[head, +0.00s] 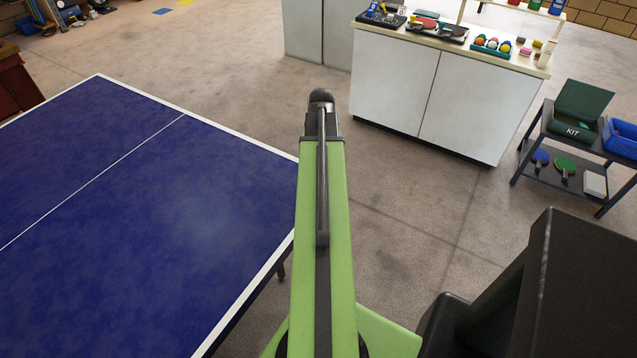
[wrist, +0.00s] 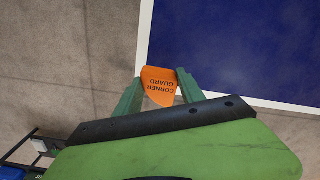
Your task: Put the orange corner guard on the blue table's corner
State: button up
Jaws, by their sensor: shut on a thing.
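The orange corner guard (wrist: 159,84), marked "CORNER GUARD", is between the green fingers of my gripper (wrist: 159,79) in the wrist view. My gripper is shut on it. The blue table (wrist: 235,45) with its white border fills the upper right of the wrist view. One table corner lies behind the guard and fingers, so I cannot tell whether the guard touches it. In the head view the blue table (head: 130,215) spans the left side; my green arm covers its right-hand corner. The gripper and guard do not show there.
A white cabinet (head: 425,85) with balls and paddles on top stands at the back. A dark shelf cart (head: 545,171) with a green KIT box (head: 576,125) and a blue basket (head: 621,138) is at the right. Bare concrete floor lies between table and cabinet.

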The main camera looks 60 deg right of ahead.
notch_tip(320, 180, down, 4)
jog(key=b, duration=0.4)
jog(key=shift+f, duration=0.25)
jog(key=shift+r, duration=0.25)
jog(key=shift+f, duration=0.2)
jog(key=o, duration=1.4)
jog(key=shift+c, duration=0.2)
notch_tip(320, 180, up, 13)
jog(key=p, duration=1.2)
jog(key=shift+f, duration=0.3)
jog(key=shift+a, duration=0.1)
